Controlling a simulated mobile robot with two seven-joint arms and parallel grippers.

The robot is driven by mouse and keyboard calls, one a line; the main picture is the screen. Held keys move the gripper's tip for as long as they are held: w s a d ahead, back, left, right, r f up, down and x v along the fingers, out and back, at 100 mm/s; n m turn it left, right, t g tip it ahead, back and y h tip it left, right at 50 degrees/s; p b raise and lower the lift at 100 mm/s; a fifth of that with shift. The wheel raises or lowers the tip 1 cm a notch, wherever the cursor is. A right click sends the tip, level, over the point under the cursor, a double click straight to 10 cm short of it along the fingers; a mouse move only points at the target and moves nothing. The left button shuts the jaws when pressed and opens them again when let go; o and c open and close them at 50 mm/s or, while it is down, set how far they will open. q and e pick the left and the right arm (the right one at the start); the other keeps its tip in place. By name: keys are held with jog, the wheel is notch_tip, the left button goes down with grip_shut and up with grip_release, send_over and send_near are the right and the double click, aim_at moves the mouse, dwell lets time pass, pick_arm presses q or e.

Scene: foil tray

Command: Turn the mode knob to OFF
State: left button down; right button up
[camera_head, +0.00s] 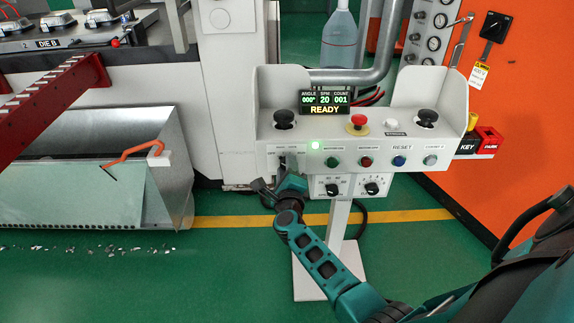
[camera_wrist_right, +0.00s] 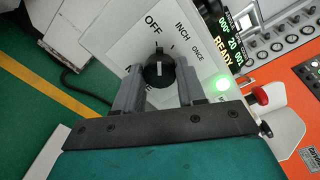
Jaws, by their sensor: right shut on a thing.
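The mode knob (camera_wrist_right: 159,71) is a round black knob with a white pointer line, on a white panel marked OFF, INCH and ONCE. In the right wrist view its line points up the picture, roughly toward the OFF label (camera_wrist_right: 153,22). My right gripper (camera_wrist_right: 158,88) has its two grey fingers on either side of the knob and is shut on it. In the head view the right gripper (camera_head: 288,170) is at the left end of the control box (camera_head: 262,148) and hides the knob. My left gripper is not in view.
A lit green lamp (camera_head: 315,146) and a row of push buttons run to the right of the knob. A red mushroom button (camera_head: 358,121) and a display (camera_head: 325,103) reading READY stand above. Two black dials (camera_head: 371,188) sit below.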

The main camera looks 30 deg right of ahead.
jog(key=shift+n, duration=0.7)
jog(key=shift+p, duration=0.3)
jog(key=o, duration=1.1)
jog(key=shift+c, duration=0.2)
